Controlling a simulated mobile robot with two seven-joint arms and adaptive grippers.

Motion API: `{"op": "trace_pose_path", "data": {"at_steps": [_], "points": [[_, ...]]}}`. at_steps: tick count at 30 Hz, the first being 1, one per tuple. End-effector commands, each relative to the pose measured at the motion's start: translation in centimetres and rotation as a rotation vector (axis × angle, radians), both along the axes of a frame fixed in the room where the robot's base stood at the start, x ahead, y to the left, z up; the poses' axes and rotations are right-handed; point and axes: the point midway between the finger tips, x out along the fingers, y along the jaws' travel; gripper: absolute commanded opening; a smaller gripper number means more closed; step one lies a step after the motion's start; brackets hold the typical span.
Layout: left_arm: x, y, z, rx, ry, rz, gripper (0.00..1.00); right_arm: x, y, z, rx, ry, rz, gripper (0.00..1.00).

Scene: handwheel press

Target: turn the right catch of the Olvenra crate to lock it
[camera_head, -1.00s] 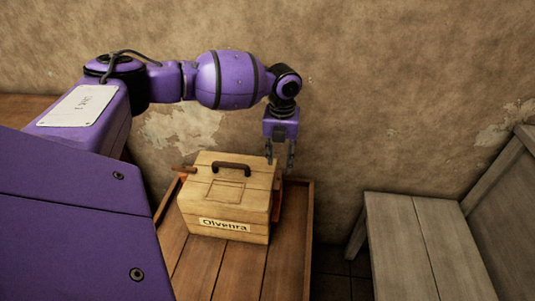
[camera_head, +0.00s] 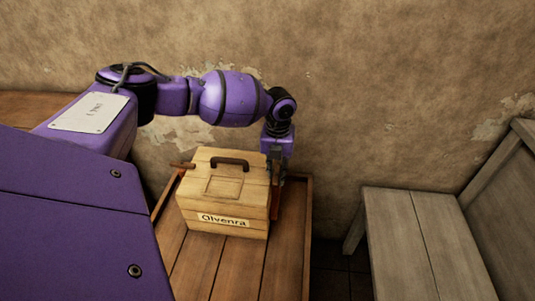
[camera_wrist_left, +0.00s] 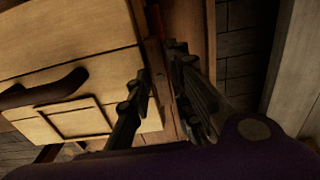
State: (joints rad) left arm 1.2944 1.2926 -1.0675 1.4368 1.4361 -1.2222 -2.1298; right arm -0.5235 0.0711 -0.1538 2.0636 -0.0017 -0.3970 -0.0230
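The pale wooden Olvenra crate (camera_head: 225,192) stands closed on a wooden tray-like surface, with a dark handle (camera_head: 231,162) on its lid. Its left catch (camera_head: 182,165) sticks out to the left as a brown bar. My left gripper (camera_head: 276,178) points down at the crate's right side. In the left wrist view its two fingers (camera_wrist_left: 160,75) are apart. The reddish-brown right catch (camera_wrist_left: 154,56) shows between them, beside the crate's edge; I cannot tell whether either finger touches it. The fingers partly hide the catch in the head view. My right gripper is not in view.
The crate's supporting surface has a raised wooden rim (camera_head: 301,235) on the right, with bare boards in front of the crate. A grey wooden bench (camera_head: 405,225) stands to the right across a dark floor gap. A plaster wall (camera_head: 390,80) is behind.

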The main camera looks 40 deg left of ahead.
Motion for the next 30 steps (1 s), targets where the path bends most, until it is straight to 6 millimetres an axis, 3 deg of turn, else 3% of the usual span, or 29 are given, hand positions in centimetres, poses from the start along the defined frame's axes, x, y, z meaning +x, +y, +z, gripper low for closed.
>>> {"op": "trace_pose_path", "data": {"at_steps": [3, 17, 30], "points": [[0.0, 0.0, 0.0, 0.000, 0.000, 0.000, 0.00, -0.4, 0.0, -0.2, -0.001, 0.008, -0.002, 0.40], [0.0, 0.0, 0.2, 0.000, 0.000, 0.067, 0.00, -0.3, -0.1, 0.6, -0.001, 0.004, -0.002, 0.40], [0.1, -0.1, 0.5, -0.002, -0.001, 0.423, 0.00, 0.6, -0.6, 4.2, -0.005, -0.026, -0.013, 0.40]]}}
